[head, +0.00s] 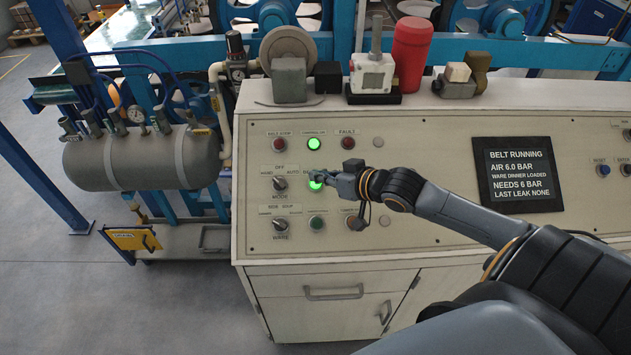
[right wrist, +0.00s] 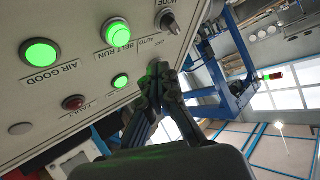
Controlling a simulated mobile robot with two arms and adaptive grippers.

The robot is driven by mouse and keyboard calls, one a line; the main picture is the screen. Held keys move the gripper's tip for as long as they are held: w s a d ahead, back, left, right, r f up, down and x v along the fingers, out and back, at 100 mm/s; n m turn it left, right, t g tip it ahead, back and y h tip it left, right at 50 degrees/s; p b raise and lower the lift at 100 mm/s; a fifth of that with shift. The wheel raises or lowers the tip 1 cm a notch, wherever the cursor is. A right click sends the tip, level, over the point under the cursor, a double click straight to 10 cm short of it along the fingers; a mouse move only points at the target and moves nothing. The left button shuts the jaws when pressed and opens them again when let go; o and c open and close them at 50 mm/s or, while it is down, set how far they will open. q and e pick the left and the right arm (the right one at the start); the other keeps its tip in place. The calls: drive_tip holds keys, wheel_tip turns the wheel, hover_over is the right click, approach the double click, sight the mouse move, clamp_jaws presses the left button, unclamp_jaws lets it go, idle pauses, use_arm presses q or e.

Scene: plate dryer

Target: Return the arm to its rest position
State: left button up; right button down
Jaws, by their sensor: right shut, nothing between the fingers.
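My right arm (head: 435,198) reaches in from the lower right across the front of the control panel (head: 420,130). My right gripper (head: 314,176) is shut and empty in front of the panel, beside a lit green button (head: 316,186) that it partly covers. In the right wrist view the closed fingertips (right wrist: 158,72) point toward the panel, below the MODE knob (right wrist: 168,22). The green BELT RUN button (right wrist: 117,33) is lit and stands apart from the fingers there. I cannot tell whether the fingertips touch the panel. My left gripper is not in view.
A display (head: 517,174) reads "BELT RUNNING" and "AIR 6.0 BAR". The MODE knob (head: 280,184) and WARE knob (head: 280,225) are left of the gripper. A red cylinder (head: 411,55) stands on the console top. A grey tank (head: 145,158) is at left, with open floor in front.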

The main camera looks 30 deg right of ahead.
idle(0.4)
drive_tip(key=s+a+f+n+g+h, duration=0.15)
drive_tip(key=s+a+f+g, duration=0.25)
drive_tip(key=s+a+f, duration=0.6)
drive_tip(key=s+a+g+h, duration=0.2)
drive_tip(key=s+g, duration=0.3)
drive_tip(key=s, duration=0.9)
wheel_tip(320, 180, down, 30)
drive_tip(key=s+g+b, duration=0.1)
drive_tip(key=s+b, duration=0.1)
drive_tip(key=b, duration=0.3)
drive_tip(key=s+d+f+b, duration=0.1)
drive_tip(key=s+f+b, duration=0.1)
drive_tip(key=s+f, duration=0.6)
drive_tip(key=s+d+f+g+b, duration=0.1)
drive_tip(key=s+d+f+b, duration=0.1)
drive_tip(key=s+f, duration=0.6)
wheel_tip(320, 180, down, 5)
drive_tip(key=shift+s+f, duration=0.1)
drive_tip(key=shift+s, duration=0.25)
